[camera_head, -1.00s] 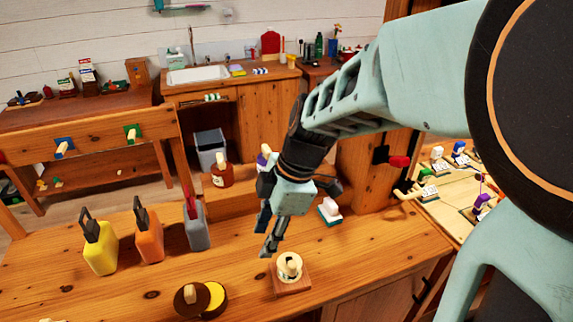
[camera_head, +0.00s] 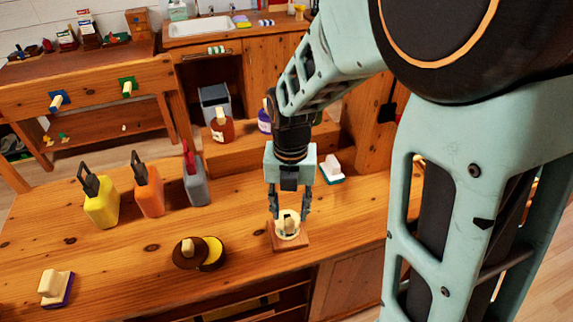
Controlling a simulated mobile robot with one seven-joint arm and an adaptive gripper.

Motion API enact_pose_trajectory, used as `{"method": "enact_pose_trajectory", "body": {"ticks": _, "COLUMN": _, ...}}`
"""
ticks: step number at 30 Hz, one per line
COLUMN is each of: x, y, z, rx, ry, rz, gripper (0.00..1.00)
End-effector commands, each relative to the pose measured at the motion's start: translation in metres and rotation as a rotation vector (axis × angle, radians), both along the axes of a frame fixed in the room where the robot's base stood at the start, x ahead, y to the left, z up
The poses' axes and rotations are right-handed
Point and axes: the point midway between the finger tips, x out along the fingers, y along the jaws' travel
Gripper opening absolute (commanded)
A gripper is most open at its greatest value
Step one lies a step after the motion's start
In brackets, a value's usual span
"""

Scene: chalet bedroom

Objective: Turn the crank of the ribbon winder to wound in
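The ribbon winder (camera_head: 289,241) appears to be the small square wooden base with a cream disc on it, near the front edge of the wooden counter (camera_head: 130,262). A pale wooden peg, which looks like its crank knob (camera_head: 288,222), stands up from the disc. My gripper (camera_head: 290,214) points straight down over the winder. Its two fingers are apart, one on each side of the peg. I cannot tell whether either finger touches it. The fingers partly hide the back of the disc.
Yellow (camera_head: 101,206), orange (camera_head: 149,196) and grey (camera_head: 194,180) bottles stand to the left. A round brown-and-yellow tin (camera_head: 200,253) sits left of the winder, and a white-topped brush (camera_head: 332,168) behind right. A raised shelf with bottles lies behind my gripper.

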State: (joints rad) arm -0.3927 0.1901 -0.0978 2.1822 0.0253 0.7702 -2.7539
Motion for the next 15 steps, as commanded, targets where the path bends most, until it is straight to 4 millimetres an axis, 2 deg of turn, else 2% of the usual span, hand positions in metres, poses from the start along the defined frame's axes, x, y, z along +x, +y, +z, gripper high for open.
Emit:
{"method": "enact_pose_trajectory", "body": {"ticks": 1, "x": -0.002, "y": 0.0, "z": -0.012, "rx": -0.002, "ry": 0.005, "rz": 0.0, "gripper": 0.36}}
{"method": "enact_pose_trajectory", "body": {"ticks": 6, "x": -0.001, "y": 0.0, "z": -0.038, "rx": -0.001, "ry": 0.004, "rz": 0.0, "gripper": 0.36}}
{"method": "enact_pose_trajectory", "body": {"ticks": 9, "x": -0.001, "y": 0.0, "z": -0.047, "rx": -0.001, "ry": 0.004, "rz": -0.001, "gripper": 0.36}}
{"method": "enact_pose_trajectory", "body": {"ticks": 15, "x": 0.0, "y": 0.0, "z": -0.054, "rx": 0.001, "ry": 0.001, "rz": -0.003, "gripper": 0.36}}
